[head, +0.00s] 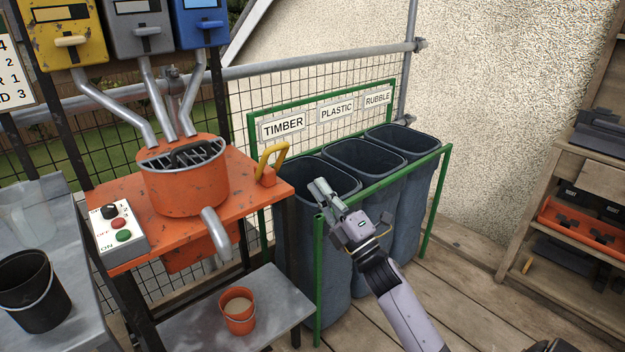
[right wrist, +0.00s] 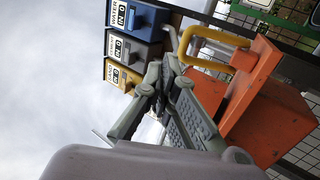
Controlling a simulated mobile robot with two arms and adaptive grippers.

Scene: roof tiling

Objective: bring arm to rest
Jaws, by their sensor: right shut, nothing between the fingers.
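My right gripper (head: 325,193) is raised in front of the blue-grey bins, at the centre of the head view. It is shut and empty. Its fingers also show close up in the right wrist view (right wrist: 165,85), with the yellow handle (right wrist: 205,45) of the orange mixing stand behind them. In the head view the yellow handle (head: 271,161) is to the left of the gripper, apart from it. My right arm (head: 405,310) reaches up from the bottom of the head view. My left gripper is not in view.
An orange mixer (head: 182,190) stands on an orange table, with a control box (head: 121,230) at its left. An orange bucket (head: 238,311) is on the lower shelf. A green frame (head: 318,270) holds the bins. A black bucket (head: 35,290) is at far left, wooden shelves (head: 565,190) at right.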

